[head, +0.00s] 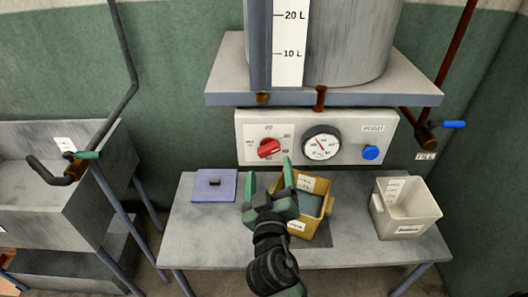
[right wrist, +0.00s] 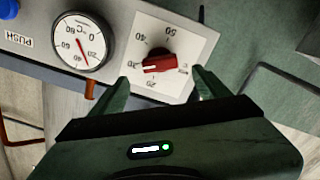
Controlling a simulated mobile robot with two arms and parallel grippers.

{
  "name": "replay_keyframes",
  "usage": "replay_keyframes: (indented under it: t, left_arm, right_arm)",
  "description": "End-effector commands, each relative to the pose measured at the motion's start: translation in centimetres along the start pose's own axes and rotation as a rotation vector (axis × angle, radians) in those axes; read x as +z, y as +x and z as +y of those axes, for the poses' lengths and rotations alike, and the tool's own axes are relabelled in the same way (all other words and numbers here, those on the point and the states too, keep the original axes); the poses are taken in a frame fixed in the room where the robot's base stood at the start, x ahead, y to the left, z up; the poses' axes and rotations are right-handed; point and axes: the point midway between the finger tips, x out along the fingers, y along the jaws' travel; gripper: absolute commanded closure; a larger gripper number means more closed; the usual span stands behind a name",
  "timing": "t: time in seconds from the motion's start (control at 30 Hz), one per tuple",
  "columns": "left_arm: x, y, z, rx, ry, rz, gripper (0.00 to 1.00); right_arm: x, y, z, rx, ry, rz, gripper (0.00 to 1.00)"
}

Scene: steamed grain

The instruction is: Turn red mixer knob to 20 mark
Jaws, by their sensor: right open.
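The red mixer knob (head: 269,148) sits on a white dial plate at the left of the grey control panel. In the right wrist view the knob (right wrist: 161,64) shows a white line on its left end, pointing roughly toward the 30 mark. The 20 mark (right wrist: 151,83) is below the knob there. My right gripper (head: 269,168) is open, just in front of and below the knob. In the right wrist view its fingers (right wrist: 160,79) stand on either side of the knob, with no contact visible. My left gripper is not in view.
A round gauge (head: 321,144) and a blue push button (head: 370,152) are right of the knob.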

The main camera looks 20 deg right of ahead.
Motion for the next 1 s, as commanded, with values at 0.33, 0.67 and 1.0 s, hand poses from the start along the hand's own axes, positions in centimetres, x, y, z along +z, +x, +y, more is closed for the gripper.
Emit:
replay_keyframes:
  t: [0.33,0.67,1.0]
  left_arm:
    - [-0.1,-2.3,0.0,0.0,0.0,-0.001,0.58]
    - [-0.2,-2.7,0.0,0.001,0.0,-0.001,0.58]
    - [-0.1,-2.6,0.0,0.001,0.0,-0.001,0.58]
  right_arm:
    - [-0.2,5.4,0.1,-0.002,-0.004,-0.001,0.24]
    - [0.1,7.2,-0.1,-0.004,-0.001,-0.002,0.24]
    - [0.1,7.2,-0.1,-0.004,-0.001,-0.002,0.77]
